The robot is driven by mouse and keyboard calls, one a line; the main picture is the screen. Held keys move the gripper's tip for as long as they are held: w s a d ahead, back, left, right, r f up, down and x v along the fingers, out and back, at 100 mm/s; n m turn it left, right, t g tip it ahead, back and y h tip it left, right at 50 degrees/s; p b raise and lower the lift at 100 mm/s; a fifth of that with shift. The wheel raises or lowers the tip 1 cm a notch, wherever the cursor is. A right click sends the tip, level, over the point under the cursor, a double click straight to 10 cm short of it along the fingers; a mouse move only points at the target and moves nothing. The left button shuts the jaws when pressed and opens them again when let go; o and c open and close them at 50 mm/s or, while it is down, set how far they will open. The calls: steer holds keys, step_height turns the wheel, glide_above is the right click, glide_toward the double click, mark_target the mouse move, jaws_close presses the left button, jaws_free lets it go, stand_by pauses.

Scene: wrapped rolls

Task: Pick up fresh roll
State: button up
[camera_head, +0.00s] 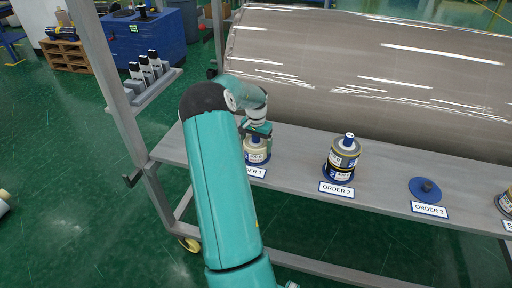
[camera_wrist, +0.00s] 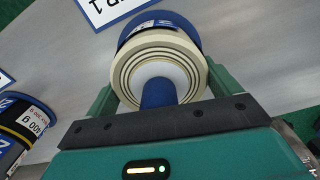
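A cream roll with a blue core stands at the ORDER 1 place on the grey shelf, in the head view (camera_head: 256,154) and the wrist view (camera_wrist: 127,72). It has a blue base. My gripper (camera_head: 258,132) is directly above it, at its top. In the wrist view my gripper's (camera_wrist: 160,75) two green fingers lie on either side of the roll, close to its sides. I cannot tell whether they press on it. Another roll (camera_head: 343,155) stands upright on a blue base at ORDER 2. It shows in part at the wrist view's left edge (camera_wrist: 22,125).
The shelf (camera_head: 390,180) has a blue holder without a roll (camera_head: 425,189) at ORDER 3 and another roll (camera_head: 505,203) at the right edge. A large wrapped grey cylinder (camera_head: 370,70) lies behind. A frame post (camera_head: 110,80) rises on the left.

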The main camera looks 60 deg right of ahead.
steer(key=shift+c, duration=1.4)
steer(key=shift+r, duration=0.15)
